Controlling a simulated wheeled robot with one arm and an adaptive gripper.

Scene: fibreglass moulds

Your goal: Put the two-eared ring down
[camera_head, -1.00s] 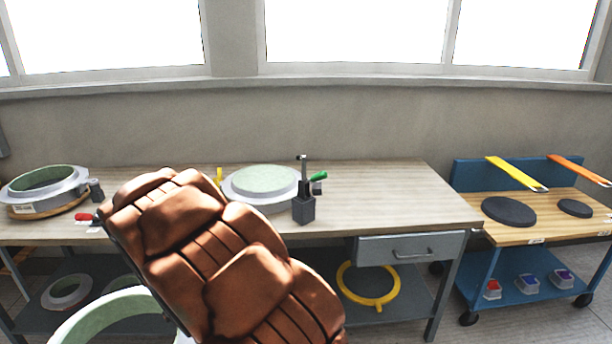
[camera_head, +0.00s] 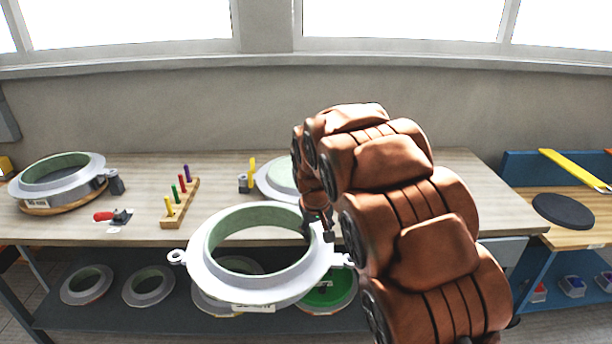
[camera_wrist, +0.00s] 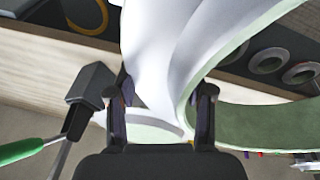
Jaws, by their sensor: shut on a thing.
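The two-eared ring (camera_head: 218,277) is a large pale grey-white ring with a green inner wall. One ear shows at its left and one at its right, by my arm. It hangs roughly level in the air, in front of the bench edge. My gripper (camera_head: 317,232) is shut on its right rear wall. In the wrist view my gripper (camera_wrist: 165,90) has a finger on each side of the wall of the ring (camera_wrist: 160,45). My arm hides part of the bench behind.
The bench (camera_head: 235,170) holds another ring mould (camera_head: 60,190) at left, a red-handled tool (camera_head: 112,216), a peg rack (camera_head: 181,203) and a round mould (camera_head: 275,178) partly behind my arm. Bare bench top lies between them. Several rings lie on the lower shelf (camera_head: 110,313). A blue cart (camera_head: 535,165) stands right.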

